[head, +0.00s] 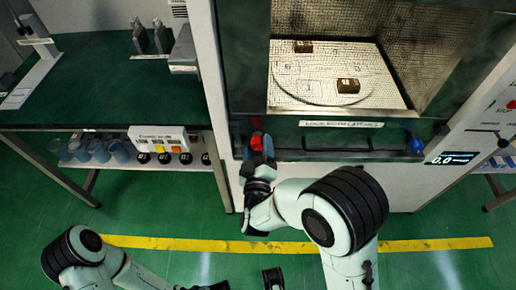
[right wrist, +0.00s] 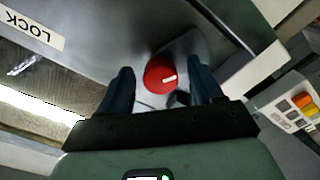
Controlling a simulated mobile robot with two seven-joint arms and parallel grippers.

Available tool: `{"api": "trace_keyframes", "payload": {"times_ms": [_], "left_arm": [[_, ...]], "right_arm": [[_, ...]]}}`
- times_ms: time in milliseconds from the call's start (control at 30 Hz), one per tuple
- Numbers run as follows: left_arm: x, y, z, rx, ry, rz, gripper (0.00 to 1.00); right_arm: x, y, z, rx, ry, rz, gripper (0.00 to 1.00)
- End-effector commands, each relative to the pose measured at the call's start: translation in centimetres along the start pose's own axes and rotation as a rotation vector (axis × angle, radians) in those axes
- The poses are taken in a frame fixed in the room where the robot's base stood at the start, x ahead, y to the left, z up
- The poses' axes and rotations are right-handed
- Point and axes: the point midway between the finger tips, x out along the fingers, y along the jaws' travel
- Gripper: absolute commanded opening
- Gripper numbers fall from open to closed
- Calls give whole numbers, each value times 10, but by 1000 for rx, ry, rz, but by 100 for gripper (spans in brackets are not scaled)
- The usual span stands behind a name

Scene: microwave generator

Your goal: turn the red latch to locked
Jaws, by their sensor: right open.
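The red latch (head: 256,140) is a round knob at the left end of the front ledge below the chamber opening. In the right wrist view the red latch (right wrist: 160,75) has a white mark pointing right. My right gripper (head: 259,150) is at the latch; in the right wrist view its open fingers (right wrist: 161,78) stand on either side of the knob, with gaps showing. My left arm (head: 85,255) is low at the left; its gripper is not clearly seen.
A blue latch (head: 415,145) is at the ledge's right end. A label about locking latches (head: 340,124) sits between them. Two dark blocks (head: 303,46) (head: 348,85) lie in the chamber. A bench (head: 95,80) stands left; the floor in front is clear.

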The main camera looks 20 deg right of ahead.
Motion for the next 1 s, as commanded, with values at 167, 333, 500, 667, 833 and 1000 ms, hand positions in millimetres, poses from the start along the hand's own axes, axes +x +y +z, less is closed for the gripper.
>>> {"api": "trace_keyframes", "payload": {"times_ms": [167, 333, 500, 667, 833, 1000], "left_arm": [[0, 0, 0, 0, 0, 0, 43], [0, 0, 0, 0, 0, 0, 43], [1, 0, 0, 0, 0, 0, 43], [3, -1, -2, 0, 4, 0, 43], [8, -1, -4, 1, 10, 2, 43], [14, -3, -8, 1, 21, 3, 43]], "right_arm": [[0, 0, 0, 0, 0, 0, 30], [0, 0, 0, 1, 0, 0, 9], [0, 0, 0, 18, -1, 0, 9], [0, -1, 1, 74, -1, 0, 9], [0, -1, 1, 187, -2, 0, 9], [0, -2, 2, 339, -1, 0, 9]]}}
